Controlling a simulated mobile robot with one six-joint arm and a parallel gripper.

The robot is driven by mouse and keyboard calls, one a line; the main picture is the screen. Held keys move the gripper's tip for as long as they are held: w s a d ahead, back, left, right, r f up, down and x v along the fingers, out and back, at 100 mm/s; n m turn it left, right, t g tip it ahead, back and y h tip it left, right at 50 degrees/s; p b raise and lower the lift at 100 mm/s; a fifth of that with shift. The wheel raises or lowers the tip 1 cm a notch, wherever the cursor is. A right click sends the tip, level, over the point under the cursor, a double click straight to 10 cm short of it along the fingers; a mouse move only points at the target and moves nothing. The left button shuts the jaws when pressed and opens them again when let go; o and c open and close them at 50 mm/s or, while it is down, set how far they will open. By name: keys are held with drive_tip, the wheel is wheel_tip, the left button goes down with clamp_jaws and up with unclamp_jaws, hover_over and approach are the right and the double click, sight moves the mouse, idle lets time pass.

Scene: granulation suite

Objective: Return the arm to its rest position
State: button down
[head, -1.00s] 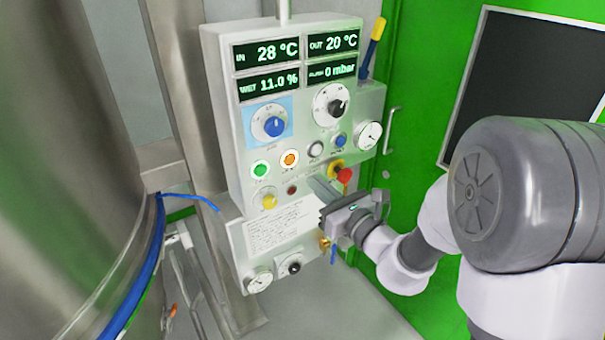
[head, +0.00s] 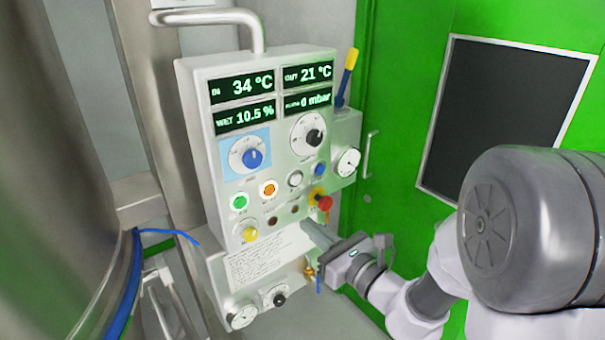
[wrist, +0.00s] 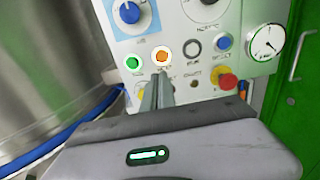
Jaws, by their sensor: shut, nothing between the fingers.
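My gripper (head: 314,232) is in front of the lower part of the grey control panel (head: 195,115) in the head view, fingers pointing up-left toward it. In the wrist view the two fingers (wrist: 158,88) lie together, shut and empty, below the lit orange button (wrist: 162,56). I cannot tell how far the fingertips are from the panel face. The panel displays (head: 247,85) read IN 34 °C, OUT 21 °C, WET 10.5 % and 0 mbar. A green button (head: 239,202) is lit beside the orange one. The gripper hides part of the panel's lower right.
A red emergency knob (head: 325,203) sticks out near my gripper. A large steel vessel (head: 60,150) stands at left with a blue band (head: 125,290). A green door (head: 410,100) with a dark window (head: 505,105) and a handle (head: 368,155) is at right.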

drive_tip(key=s+a+n+g+y+b, duration=0.1)
drive_tip(key=s+a+n+g, duration=0.4)
drive_tip(key=s+n, duration=0.25)
drive_tip(key=s+a+n+g+y+b, duration=0.1)
drive_tip(key=s+a+n+g+y, duration=0.1)
drive_tip(key=s+a+n+g, duration=0.55)
drive_tip(key=s+d+f+n+t+h+b, duration=0.15)
drive_tip(key=s+d+f+n+h, duration=0.25)
drive_tip(key=s+d+n+h, duration=0.4)
drive_tip(key=s+d+n+t+h+b, duration=0.1)
drive_tip(key=d+t+h, duration=0.1)
drive_tip(key=d, duration=0.8)
drive_tip(key=shift+s+r+n+h, duration=0.25)
drive_tip(key=shift+r+n+h, duration=0.1)
drive_tip(key=shift+h, duration=0.35)
